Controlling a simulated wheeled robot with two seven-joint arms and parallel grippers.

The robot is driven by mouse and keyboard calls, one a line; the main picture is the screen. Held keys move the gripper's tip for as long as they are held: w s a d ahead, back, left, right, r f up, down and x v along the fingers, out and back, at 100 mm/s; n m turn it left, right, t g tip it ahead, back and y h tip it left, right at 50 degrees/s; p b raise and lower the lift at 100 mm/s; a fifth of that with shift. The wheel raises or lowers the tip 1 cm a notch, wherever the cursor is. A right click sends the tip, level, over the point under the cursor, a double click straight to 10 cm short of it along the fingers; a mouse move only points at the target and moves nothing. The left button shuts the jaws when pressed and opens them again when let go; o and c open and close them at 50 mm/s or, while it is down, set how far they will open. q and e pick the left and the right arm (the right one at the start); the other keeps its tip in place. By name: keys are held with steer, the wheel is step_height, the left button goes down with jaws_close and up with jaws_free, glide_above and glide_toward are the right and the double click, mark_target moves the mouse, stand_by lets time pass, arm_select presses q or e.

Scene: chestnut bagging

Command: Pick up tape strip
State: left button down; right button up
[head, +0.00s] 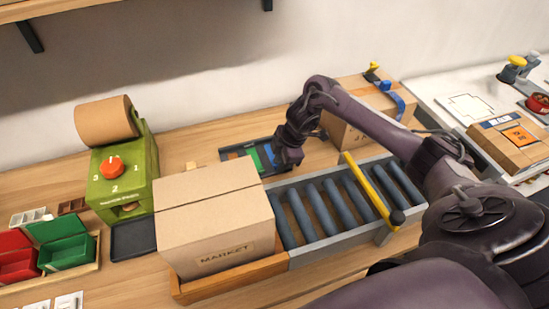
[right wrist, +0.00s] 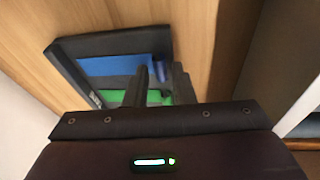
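A dark tray (head: 228,153) holding coloured tape strips lies behind the cardboard box. A green strip (head: 255,159) and a blue strip (head: 270,155) show in it. In the right wrist view, the blue strip (right wrist: 112,66) and green strip (right wrist: 112,97) lie side by side in the black tray (right wrist: 62,50). My right gripper (head: 279,162) is at the tray's right end. In the right wrist view its two fingers (right wrist: 161,84) stand apart over the strips, with green and blue showing between them. Whether they touch a strip is unclear. My left gripper is not in view.
A closed cardboard box (head: 212,215) stands in front of the tray. A roller conveyor (head: 335,238) with a yellow bar (head: 370,188) lies to its right. A green machine (head: 122,178) stands left. Another box (head: 345,130) with a tape dispenser (head: 385,87) is behind my right arm.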

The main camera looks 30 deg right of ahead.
jaws_close()
steer(key=shift+r, duration=0.15)
